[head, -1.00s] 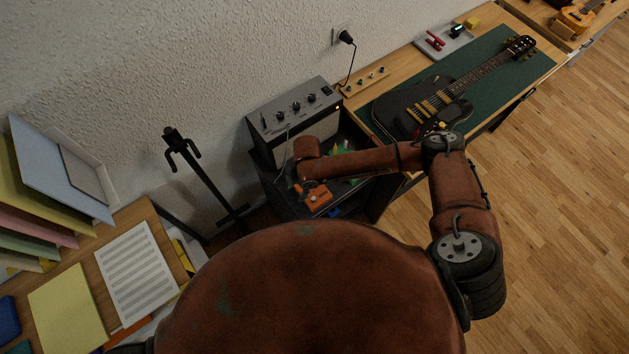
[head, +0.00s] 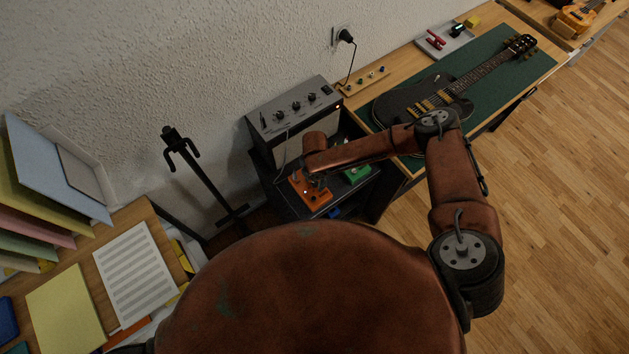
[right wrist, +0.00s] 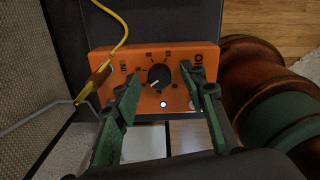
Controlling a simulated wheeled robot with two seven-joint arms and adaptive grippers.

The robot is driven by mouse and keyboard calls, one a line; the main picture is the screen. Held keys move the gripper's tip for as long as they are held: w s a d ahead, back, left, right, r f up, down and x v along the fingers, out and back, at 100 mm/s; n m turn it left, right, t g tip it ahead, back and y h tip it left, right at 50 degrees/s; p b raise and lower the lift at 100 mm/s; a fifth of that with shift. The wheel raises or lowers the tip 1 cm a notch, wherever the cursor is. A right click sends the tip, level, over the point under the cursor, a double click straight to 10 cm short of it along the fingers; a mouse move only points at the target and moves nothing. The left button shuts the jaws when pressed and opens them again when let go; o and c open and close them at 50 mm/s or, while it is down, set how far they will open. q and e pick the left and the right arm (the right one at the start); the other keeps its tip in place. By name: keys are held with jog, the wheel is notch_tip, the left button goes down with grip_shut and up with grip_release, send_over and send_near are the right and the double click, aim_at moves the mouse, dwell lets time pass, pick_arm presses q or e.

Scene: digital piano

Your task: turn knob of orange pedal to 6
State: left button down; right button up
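The orange pedal (head: 315,201) sits on the dark stand in front of the amplifier. In the right wrist view the orange pedal (right wrist: 215,52) fills the middle, with a black round knob (right wrist: 160,76) on its face. My right gripper (head: 318,182) is over the pedal. In the wrist view its green fingers (right wrist: 167,92) are open, one on each side of the knob, with gaps between. My left gripper is not in view.
A yellow cable (right wrist: 123,25) plugs into the pedal's left side. The grey amplifier (head: 295,108) stands close behind, and a green pedal (head: 356,174) sits to the right. A black stand (head: 205,180) is to the left; a guitar (head: 425,100) lies on the right table.

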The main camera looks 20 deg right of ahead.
grip_shut()
dwell(0.5)
jog(key=m+p, duration=0.2)
jog(key=shift+s+r+p, duration=0.1)
jog(key=shift+p, duration=0.3)
jog(key=m+p, duration=0.2)
jog(key=shift+m, duration=0.3)
jog(key=m+p, duration=0.3)
jog(key=shift+m+p, duration=0.65)
jog(key=shift+m, duration=0.45)
jog(key=shift+f, duration=0.2)
